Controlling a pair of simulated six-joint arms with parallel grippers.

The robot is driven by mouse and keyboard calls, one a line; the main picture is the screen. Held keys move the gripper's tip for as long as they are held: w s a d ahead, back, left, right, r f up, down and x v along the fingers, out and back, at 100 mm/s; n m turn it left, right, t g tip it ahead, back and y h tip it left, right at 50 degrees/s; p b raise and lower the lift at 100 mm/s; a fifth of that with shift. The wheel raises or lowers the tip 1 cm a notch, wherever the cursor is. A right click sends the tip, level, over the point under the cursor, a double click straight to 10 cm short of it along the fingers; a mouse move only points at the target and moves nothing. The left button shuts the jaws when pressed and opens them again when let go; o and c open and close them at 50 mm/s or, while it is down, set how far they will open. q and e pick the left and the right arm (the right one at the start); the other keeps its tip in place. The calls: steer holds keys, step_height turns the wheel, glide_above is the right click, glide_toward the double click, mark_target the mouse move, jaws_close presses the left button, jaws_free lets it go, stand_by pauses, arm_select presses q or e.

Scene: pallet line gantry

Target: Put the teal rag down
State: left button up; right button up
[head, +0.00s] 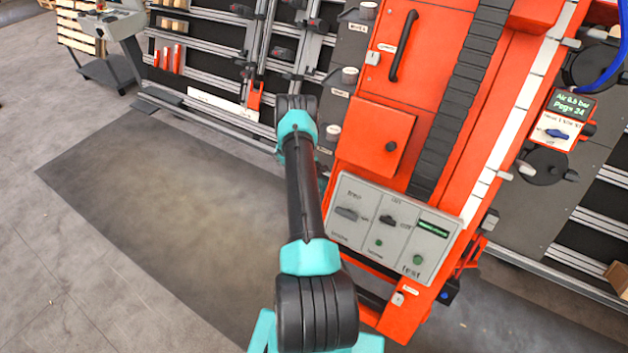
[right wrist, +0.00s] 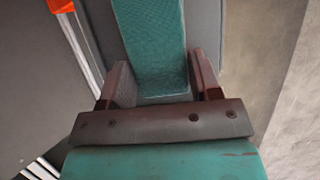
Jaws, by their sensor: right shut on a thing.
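The teal rag (right wrist: 152,40) shows in the right wrist view as a textured strip running from between the jaws to the top edge of the picture. My right gripper (right wrist: 163,75) is shut on it, with one dark reddish-brown finger on each side. The rag's far end is out of the picture. Behind it is a grey surface, and I cannot tell whether the rag touches it. In the head view I make out neither the rag nor either gripper; a black and teal arm of mine runs up the middle.
In the head view an orange machine (head: 369,137) with a grey control panel (head: 395,229) stands right of my arm. A rack with rails and tools is behind. A grey cart (head: 122,25) stands at the upper left. A dark floor mat (head: 150,200) lies clear at left.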

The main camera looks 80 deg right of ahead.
steer(key=shift+f, duration=0.1)
steer(key=o, duration=1)
steer(key=shift+w+d+r, duration=0.1)
steer(key=shift+w+r, duration=0.15)
steer(key=shift+r, duration=0.4)
steer(key=v, duration=0.4)
steer(key=shift+w, duration=0.35)
steer(key=w+d, duration=0.1)
steer(key=w, duration=0.2)
steer(key=w+d, duration=0.1)
steer(key=w, duration=0.3)
steer(key=w+d, duration=0.1)
steer(key=w, duration=0.2)
steer(key=shift+w+d, duration=0.25)
steer(key=shift+w, duration=0.05)
